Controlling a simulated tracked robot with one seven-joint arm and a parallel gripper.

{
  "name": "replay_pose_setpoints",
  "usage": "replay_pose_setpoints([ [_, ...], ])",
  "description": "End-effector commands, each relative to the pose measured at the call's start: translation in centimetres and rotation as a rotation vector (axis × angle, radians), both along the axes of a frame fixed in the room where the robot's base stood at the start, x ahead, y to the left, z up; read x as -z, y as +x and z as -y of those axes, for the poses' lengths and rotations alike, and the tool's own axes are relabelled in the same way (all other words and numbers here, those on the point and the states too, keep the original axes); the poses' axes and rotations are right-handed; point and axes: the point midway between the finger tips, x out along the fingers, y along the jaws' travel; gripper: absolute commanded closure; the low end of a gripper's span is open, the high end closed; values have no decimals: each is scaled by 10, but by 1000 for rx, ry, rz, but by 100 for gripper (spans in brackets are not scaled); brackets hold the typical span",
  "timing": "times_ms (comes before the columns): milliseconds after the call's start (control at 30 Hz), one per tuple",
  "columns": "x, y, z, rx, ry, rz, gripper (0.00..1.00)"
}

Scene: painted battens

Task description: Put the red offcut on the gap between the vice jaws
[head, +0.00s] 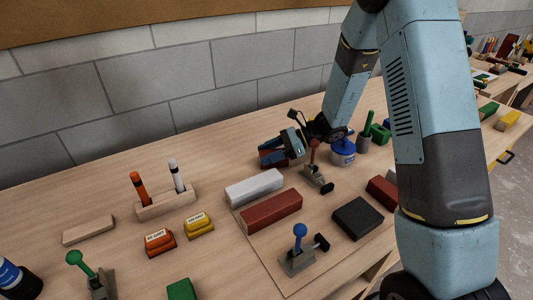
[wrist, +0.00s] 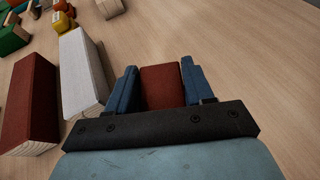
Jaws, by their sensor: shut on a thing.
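My gripper (head: 283,152) is shut on a short dark red block, the red offcut (wrist: 162,87), which shows between the two blue fingers in the wrist view. In the head view the offcut (head: 267,157) is partly hidden by the fingers. It is low over the bench behind the white batten; I cannot tell whether it touches the wood. Small grey clamp-like fixtures stand on the bench, one with a red knob (head: 314,146) and one with a blue knob (head: 300,231). I cannot make out which is the vice or where its jaw gap lies.
A black block (head: 357,217) and another red block (head: 382,192) lie to the right. A blue pot (head: 342,156) stands near my gripper. The back-left bench is clear.

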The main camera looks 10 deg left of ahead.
Motion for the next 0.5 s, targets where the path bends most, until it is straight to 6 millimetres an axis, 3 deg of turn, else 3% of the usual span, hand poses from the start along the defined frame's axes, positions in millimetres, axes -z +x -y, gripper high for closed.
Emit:
replay_pose_setpoints([
  [333, 3, 0, -1, -1, 0, 1, 80],
  [367, 3, 0, -1, -2, 0, 1, 47],
  [500, 3, 0, -1, -2, 0, 1, 34],
])
